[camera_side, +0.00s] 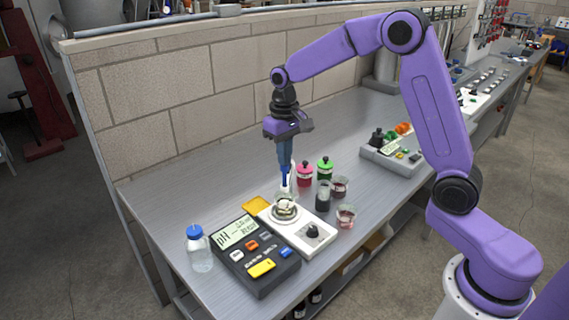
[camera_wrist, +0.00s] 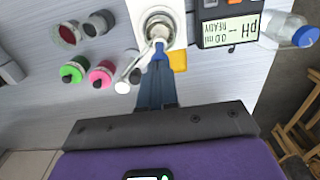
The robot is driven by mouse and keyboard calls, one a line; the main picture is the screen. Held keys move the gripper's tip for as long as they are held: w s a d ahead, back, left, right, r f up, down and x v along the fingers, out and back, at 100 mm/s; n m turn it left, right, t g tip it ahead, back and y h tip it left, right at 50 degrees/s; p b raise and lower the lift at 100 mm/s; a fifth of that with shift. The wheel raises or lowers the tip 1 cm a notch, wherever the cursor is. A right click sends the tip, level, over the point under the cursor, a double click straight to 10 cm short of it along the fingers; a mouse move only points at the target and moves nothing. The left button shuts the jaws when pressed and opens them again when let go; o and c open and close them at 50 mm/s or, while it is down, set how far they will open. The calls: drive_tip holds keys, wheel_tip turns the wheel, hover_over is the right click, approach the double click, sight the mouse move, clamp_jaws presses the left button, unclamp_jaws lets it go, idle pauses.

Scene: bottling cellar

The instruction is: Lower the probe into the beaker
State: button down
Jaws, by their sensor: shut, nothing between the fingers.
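The small clear beaker (camera_side: 284,213) stands on the round plate of the white stirrer (camera_side: 312,230); it also shows at the top of the wrist view (camera_wrist: 160,22). A dark blue piece with a pale lower part, apparently the probe (camera_side: 286,179), is just below my fingertips, with its pale end at the beaker; the wrist view shows its blue top (camera_wrist: 160,51). I cannot tell how deep it reaches. My gripper (camera_side: 285,163) points down above the beaker, its fingers shut with nothing between them. Whether the fingertips touch the blue piece is unclear.
The pH meter (camera_side: 250,258), its display lit, stands left of the stirrer, with a blue-capped bottle (camera_side: 200,250) beyond it. Pink-topped (camera_side: 304,175) and green-topped (camera_side: 325,169) bottles and several small glasses stand close right of the beaker. A yellow piece (camera_side: 257,205) lies behind the stirrer.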

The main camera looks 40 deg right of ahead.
sight(285, 171)
drive_tip(key=shift+f, duration=2.15)
drive_tip(key=shift+r, duration=2.95)
drive_tip(key=shift+s+a, duration=0.2)
drive_tip(key=s+a+r+n, duration=0.1)
drive_tip(key=s+a+n, duration=0.3)
drive_tip(key=s, duration=0.9)
drive_tip(key=s+a+r+n, duration=0.1)
drive_tip(key=s+n, duration=0.4)
drive_tip(key=s, duration=0.7)
drive_tip(key=s+d+f+n, duration=0.1)
drive_tip(key=s+d+n, duration=0.2)
drive_tip(key=s, duration=0.6)
drive_tip(key=shift+s+f+n, duration=0.15)
drive_tip(key=shift+f+n, duration=0.15)
drive_tip(key=shift+f, duration=0.05)
